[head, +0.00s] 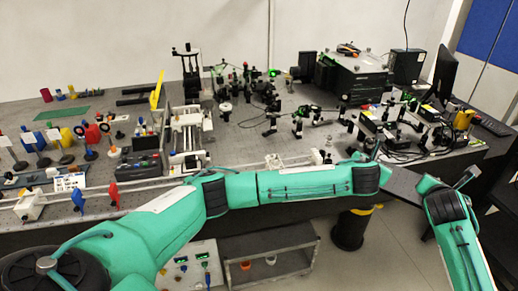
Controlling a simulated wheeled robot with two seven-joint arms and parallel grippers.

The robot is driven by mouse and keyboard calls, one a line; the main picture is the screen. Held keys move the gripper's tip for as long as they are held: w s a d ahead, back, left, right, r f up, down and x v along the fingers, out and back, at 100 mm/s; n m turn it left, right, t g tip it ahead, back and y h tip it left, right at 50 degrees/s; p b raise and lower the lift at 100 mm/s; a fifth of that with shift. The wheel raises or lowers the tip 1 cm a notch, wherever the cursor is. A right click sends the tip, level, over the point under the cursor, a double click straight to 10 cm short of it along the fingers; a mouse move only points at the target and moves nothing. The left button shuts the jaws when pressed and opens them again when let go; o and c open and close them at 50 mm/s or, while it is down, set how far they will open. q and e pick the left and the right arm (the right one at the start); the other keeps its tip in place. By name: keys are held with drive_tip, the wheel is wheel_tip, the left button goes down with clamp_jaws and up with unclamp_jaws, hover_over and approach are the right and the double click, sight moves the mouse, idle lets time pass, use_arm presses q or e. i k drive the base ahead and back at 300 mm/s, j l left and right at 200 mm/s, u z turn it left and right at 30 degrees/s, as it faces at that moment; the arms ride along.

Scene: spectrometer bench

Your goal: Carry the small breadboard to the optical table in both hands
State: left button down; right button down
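The optical table (240,140) is a large dark perforated top crowded with optics. A flat dark slab (403,187), possibly the small breadboard, shows between my two arms at the table's front right; its far and right parts are partly hidden. My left arm reaches across the table's front, and its gripper (374,149) is at the slab's left end, small and dark against the optics. My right arm comes in from the lower right, and its gripper (466,176) is right of the slab. Finger opening and any contact with the slab are too unclear to tell.
Black mounts and posts (300,120) fill the table's middle and right. A large black box (352,77) stands at the back. Coloured holders (60,145) stand at left. A grey cart (268,250) and a black cylinder (349,230) are below the front edge. Floor shows at lower right.

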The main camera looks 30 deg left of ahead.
sight(250, 156)
drive_tip(key=i+l+u, duration=0.1)
drive_tip(key=u, duration=0.35)
drive_tip(key=i+l+u, duration=0.15)
drive_tip(key=u, duration=0.3)
drive_tip(key=i+l+u, duration=0.3)
drive_tip(key=l+u, duration=0.25)
drive_tip(key=i+l+u, duration=0.15)
drive_tip(key=l+u, duration=0.15)
